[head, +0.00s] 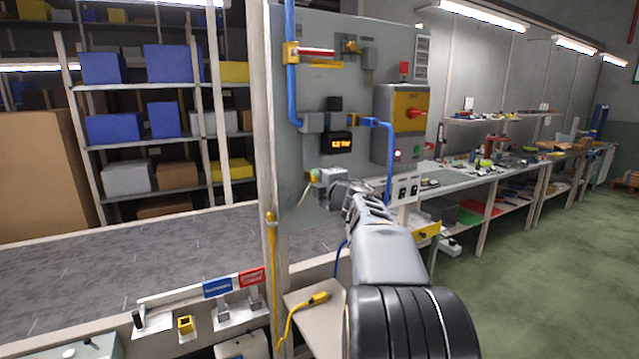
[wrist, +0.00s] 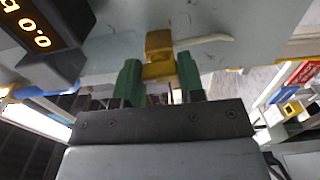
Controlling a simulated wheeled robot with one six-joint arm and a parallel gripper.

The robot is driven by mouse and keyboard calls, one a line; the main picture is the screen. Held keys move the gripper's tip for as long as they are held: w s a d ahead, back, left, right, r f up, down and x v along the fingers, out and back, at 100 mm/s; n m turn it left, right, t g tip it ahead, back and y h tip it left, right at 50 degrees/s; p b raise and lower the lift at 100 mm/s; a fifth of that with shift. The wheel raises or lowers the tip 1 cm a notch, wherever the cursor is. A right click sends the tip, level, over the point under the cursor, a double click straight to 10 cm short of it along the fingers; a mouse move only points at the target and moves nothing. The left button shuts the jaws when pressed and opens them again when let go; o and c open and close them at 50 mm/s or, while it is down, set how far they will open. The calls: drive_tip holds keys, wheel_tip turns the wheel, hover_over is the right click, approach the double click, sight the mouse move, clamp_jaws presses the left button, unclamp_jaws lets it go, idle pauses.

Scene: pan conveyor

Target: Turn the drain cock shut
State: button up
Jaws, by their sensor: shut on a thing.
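The grey panel (head: 340,75) carries blue pipes, a lit display (head: 341,144) and a yellow box with a red switch (head: 414,113). A pale tube (wrist: 205,40) runs right from the cock. A conveyor (head: 120,255) lies left; a workbench (head: 470,175) stands right.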

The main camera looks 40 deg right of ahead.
drive_tip(key=o, duration=0.9)
drive_tip(key=shift+o, duration=0.2)
drive_tip(key=shift+s, duration=0.15)
drive_tip(key=s+a, duration=0.2)
drive_tip(key=s, duration=1.1)
drive_tip(key=shift+s, duration=0.2)
